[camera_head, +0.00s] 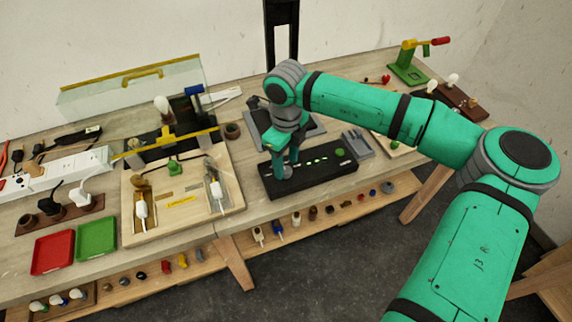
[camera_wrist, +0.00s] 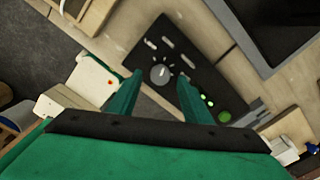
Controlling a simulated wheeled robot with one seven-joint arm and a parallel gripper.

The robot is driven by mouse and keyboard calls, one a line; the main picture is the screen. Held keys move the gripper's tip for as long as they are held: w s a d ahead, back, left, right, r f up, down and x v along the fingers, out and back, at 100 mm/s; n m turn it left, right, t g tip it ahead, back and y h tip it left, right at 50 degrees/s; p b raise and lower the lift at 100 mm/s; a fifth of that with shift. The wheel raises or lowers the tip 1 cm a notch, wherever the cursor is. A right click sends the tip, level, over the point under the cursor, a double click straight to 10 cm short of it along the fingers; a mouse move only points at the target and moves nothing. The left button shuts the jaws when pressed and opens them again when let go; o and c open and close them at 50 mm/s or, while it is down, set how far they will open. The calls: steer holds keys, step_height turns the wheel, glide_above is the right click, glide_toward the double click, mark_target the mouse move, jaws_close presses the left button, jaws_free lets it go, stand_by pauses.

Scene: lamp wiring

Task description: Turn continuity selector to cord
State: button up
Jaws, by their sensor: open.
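The continuity tester is a long black box (camera_head: 318,178) on the workbench, with a row of lit green marks and a round green button (camera_head: 340,153). Its selector is a grey round knob (camera_wrist: 160,74) with a pale pointer line, clear in the wrist view. Pale label marks lie around the knob, too small to read. My gripper (camera_wrist: 154,92) is open over the box, with one green finger on each side of the knob. In the head view my gripper (camera_head: 287,165) points down at the box's left end and partly hides the knob. I cannot tell if the fingers touch it.
A wooden wiring board (camera_head: 180,205) lies left of the box. A grey holder (camera_head: 358,143) stands close at its right end, and a dark mat (camera_head: 262,128) lies behind it. Red (camera_head: 53,252) and green (camera_head: 97,240) trays sit at the far left.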

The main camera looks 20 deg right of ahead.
mark_target(286, 170)
step_height(286, 170, up, 9)
stand_by(0.3)
stand_by(0.4)
